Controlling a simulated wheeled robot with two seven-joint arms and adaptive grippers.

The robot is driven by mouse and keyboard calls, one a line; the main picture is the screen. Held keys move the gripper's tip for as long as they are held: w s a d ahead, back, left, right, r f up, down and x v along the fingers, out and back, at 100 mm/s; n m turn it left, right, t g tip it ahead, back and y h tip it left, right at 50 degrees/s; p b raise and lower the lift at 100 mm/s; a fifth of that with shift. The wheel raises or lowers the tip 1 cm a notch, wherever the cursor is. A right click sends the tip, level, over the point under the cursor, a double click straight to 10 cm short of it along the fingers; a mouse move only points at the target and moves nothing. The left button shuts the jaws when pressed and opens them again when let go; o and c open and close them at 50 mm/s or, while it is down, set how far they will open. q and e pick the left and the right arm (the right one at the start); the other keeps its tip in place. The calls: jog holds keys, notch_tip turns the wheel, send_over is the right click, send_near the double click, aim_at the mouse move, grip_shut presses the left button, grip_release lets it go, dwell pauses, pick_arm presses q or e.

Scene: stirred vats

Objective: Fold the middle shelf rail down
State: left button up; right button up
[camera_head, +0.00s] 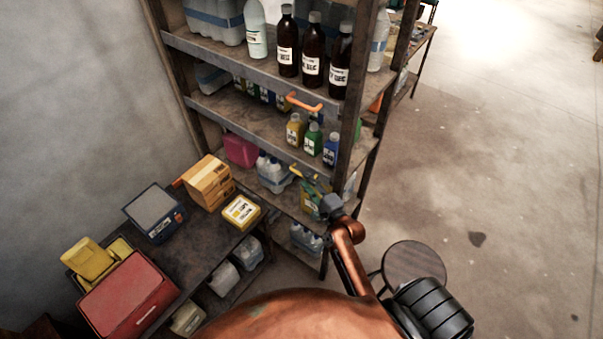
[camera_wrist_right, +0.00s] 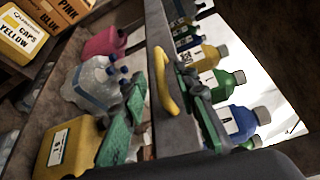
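The middle shelf rail (camera_head: 240,127) is a grey strip along the front edge of the shelf holding small yellow, green and blue bottles. In the right wrist view the rail (camera_wrist_right: 160,45) crosses the middle and carries a yellow handle (camera_wrist_right: 168,85). My right gripper (camera_head: 308,182) is at the right part of this rail. In the wrist view its green fingers (camera_wrist_right: 165,103) are spread, one on each side of the handle; contact cannot be told. My left gripper is out of view.
The upper rail (camera_head: 230,68) with an orange handle (camera_head: 304,102) is above, below large brown bottles (camera_head: 312,50). The right shelf post (camera_head: 352,110) stands close to my right gripper. A low table (camera_head: 200,245) with boxes is at left; a round stool (camera_head: 413,263) is at right.

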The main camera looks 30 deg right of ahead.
jog(key=shift+w+f+p, duration=0.15)
jog(key=shift+w+p, duration=0.25)
jog(key=shift+w, duration=1.7)
jog(key=shift+c, duration=0.3)
grip_shut()
